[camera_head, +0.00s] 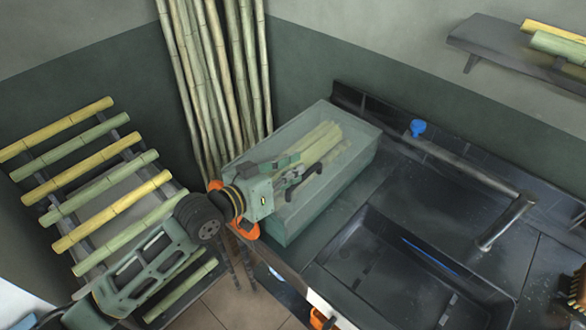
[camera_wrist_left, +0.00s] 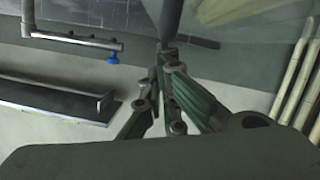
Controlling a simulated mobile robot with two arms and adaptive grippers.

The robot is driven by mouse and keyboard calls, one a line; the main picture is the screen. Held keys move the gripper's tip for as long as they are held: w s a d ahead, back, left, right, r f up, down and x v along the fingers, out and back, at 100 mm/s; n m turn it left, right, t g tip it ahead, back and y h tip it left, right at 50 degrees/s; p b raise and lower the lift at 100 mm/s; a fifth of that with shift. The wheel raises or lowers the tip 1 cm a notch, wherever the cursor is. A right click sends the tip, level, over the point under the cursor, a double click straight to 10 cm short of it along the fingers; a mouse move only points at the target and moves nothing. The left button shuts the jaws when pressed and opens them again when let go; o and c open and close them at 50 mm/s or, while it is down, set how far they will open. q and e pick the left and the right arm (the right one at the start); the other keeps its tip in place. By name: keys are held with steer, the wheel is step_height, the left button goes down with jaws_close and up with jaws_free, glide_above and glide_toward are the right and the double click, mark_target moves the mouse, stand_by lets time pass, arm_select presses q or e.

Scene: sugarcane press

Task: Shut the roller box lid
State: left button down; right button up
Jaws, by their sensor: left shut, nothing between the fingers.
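The roller box (camera_head: 325,200) is a translucent green box on the dark counter, with pale green cane pieces visible inside. Its clear lid (camera_head: 345,120) appears to lie across the top; I cannot tell whether it is fully seated. A dark bar handle (camera_head: 308,181) shows on the lid, and a dark bar also shows at the top of the left wrist view (camera_wrist_left: 171,18). My left gripper (camera_head: 297,170) is shut and empty above the lid, close beside the handle. Its fingers (camera_wrist_left: 166,55) meet near the dark bar; contact is unclear. My right gripper is out of view.
A sink (camera_head: 400,265) with a grey tap (camera_head: 507,222) and a blue knob (camera_head: 418,127) lies right of the box. A rack of cane (camera_head: 100,190) stands left, with tall canes (camera_head: 215,80) behind. A brush (camera_head: 577,287) is at the right edge.

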arm_select(q)
steer(key=shift+s+f, duration=0.1)
steer(key=shift+f, duration=0.15)
